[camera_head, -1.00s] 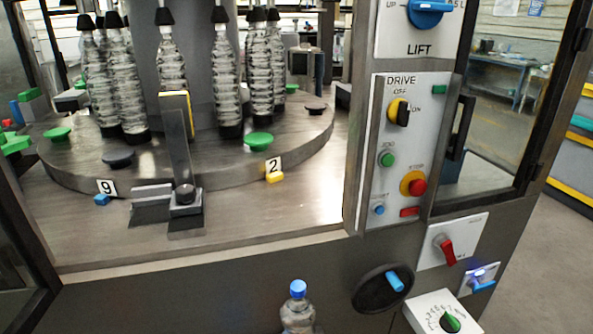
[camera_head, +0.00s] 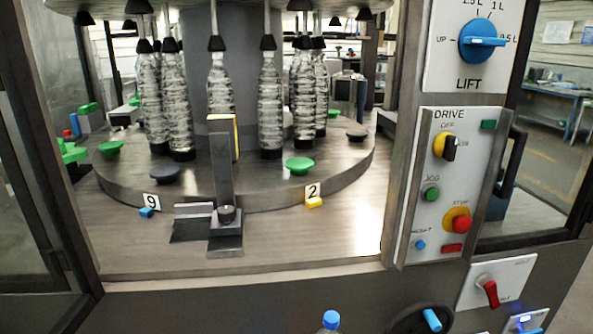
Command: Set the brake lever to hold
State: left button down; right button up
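No label reading brake or hold can be read in the head view. A red lever (camera_head: 491,293) sits on a white plate (camera_head: 518,270) below the drive panel at the lower right; its handle points down and slightly right, and the small lettering beside it is too blurred to read. A blue handle (camera_head: 527,330) on a smaller plate with a lit blue lamp is cut off by the bottom edge. Which of these is the brake lever I cannot tell. Neither of my grippers is in view.
The DRIVE panel (camera_head: 440,190) carries a yellow-and-black switch, a green button and a red stop button (camera_head: 459,222). The LIFT dial (camera_head: 482,41) is above it. A round turntable (camera_head: 240,189) holds clear bottles.

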aim_at(484, 280)
jog(key=z, duration=1.35)
